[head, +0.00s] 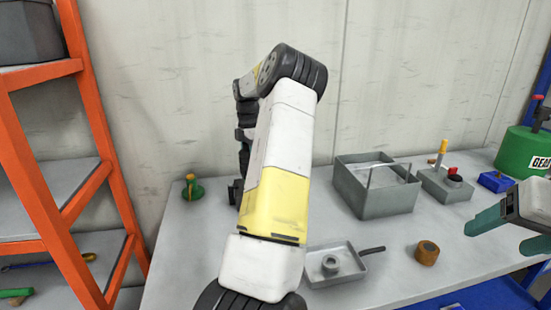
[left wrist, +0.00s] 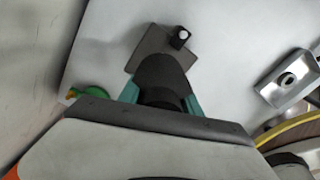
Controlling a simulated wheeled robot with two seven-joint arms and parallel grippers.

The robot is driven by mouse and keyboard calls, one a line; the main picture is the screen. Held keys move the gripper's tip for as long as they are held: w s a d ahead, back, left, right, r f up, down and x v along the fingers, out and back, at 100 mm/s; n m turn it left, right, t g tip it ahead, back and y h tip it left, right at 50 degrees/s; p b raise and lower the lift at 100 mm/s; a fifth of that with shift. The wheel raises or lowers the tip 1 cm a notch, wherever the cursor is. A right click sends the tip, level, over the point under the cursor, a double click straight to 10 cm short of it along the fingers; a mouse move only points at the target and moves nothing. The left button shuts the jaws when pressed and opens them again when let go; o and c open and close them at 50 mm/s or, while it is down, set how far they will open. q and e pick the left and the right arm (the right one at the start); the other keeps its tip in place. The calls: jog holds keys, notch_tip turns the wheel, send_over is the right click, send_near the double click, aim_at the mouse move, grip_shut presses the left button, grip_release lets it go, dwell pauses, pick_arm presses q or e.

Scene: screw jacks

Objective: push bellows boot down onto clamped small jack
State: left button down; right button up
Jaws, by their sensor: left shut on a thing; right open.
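In the left wrist view, my left gripper (left wrist: 163,98) has its teal fingers shut on the black bellows boot (left wrist: 162,72). The boot is over a grey plate (left wrist: 146,46) that carries a small dark block with a pale round top (left wrist: 180,37). The clamped small jack is not visible; I cannot tell whether the boot touches it. In the head view my own left arm hides the left gripper and boot. My right gripper (head: 497,238) is open and empty above the table's right side.
On the table (head: 210,260) are a green-and-orange piece (head: 193,187), a grey open box (head: 372,203), a tray with a ring (head: 345,273), a brown cylinder (head: 427,253) and a grey block with knobs (head: 438,190). An orange shelf (head: 75,215) stands left.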

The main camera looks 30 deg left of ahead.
pick_arm(q)
jog(key=shift+f, duration=1.8)
jog(key=shift+f, duration=0.35)
jog(key=c, duration=0.7)
grip_release()
jog(key=shift+c, duration=0.2)
